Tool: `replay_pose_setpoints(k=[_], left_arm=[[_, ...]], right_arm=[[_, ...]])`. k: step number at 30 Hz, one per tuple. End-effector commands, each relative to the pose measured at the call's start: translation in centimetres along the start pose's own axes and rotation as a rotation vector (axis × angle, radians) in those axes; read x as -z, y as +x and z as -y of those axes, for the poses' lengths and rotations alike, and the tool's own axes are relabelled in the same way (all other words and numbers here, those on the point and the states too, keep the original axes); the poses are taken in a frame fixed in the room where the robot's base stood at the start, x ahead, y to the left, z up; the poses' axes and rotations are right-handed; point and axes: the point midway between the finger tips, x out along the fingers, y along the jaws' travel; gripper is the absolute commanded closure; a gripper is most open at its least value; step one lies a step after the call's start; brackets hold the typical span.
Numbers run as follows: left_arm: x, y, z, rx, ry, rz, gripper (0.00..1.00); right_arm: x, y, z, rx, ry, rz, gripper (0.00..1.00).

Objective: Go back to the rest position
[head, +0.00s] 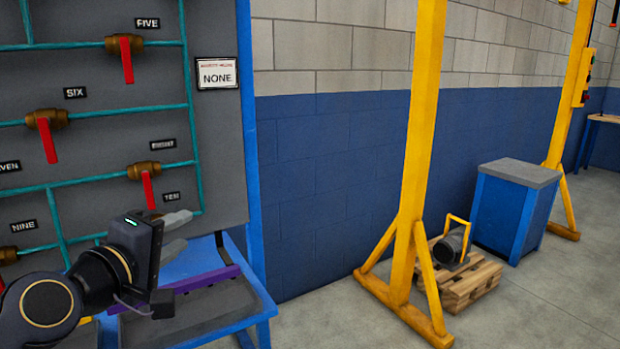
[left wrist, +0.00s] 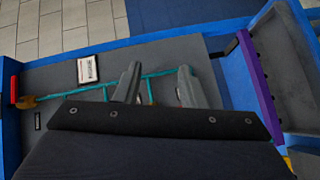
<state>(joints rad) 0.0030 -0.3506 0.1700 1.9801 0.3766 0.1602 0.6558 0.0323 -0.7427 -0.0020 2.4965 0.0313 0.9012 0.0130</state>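My left gripper (head: 177,232) is in front of the lower right part of a grey panel (head: 215,140), near the label TEN (head: 171,197). In the left wrist view its two grey fingers (left wrist: 157,80) stand apart with nothing between them; teal pipe shows behind. The panel carries teal pipes and brass valves with red handles, among them the valve under FIVE (head: 125,45), the valve under SIX (head: 46,120) and one above TEN (head: 144,171). These three handles hang downward. My forearm covers part of the panel's lower left. My right gripper is not in view.
A blue bench (head: 258,303) with a purple strip (head: 205,282) lies below the gripper. A white sign reading NONE (head: 217,73) is on the panel. A yellow frame (head: 415,150), a wooden pallet (head: 470,285) and a blue cabinet (head: 510,205) stand right, with open floor in front.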

Motion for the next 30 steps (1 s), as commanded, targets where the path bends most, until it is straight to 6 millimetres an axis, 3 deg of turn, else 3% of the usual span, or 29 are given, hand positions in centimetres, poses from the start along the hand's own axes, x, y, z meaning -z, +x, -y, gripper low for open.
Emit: replay_pose_setpoints(k=[1, 3, 6, 12, 19, 21, 30], left_arm=[[-1.4, -1.7, 3.3, 0.086, 0.109, 0.052, 0.64], [-3.3, -3.9, 7.8, 0.198, 0.249, 0.139, 0.64], [-5.6, -6.8, 13.0, 0.321, 0.4, 0.261, 0.64], [-9.0, -11.9, 20.3, 0.475, 0.587, 0.468, 0.64], [-12.3, -17.2, 26.4, 0.584, 0.726, 0.686, 0.64], [-11.7, -17.5, 23.9, 0.584, 0.73, 0.691, 0.64], [-9.8, -18.4, 16.7, 0.583, 0.727, 0.687, 0.64]], right_arm=[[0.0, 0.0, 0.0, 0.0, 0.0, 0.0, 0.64], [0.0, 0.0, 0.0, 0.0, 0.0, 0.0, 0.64], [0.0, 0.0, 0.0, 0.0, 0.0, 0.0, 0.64], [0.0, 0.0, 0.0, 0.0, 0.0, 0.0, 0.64], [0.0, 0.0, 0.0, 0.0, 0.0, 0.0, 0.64], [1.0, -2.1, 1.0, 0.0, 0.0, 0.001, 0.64], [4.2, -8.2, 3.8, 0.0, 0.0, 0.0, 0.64]])
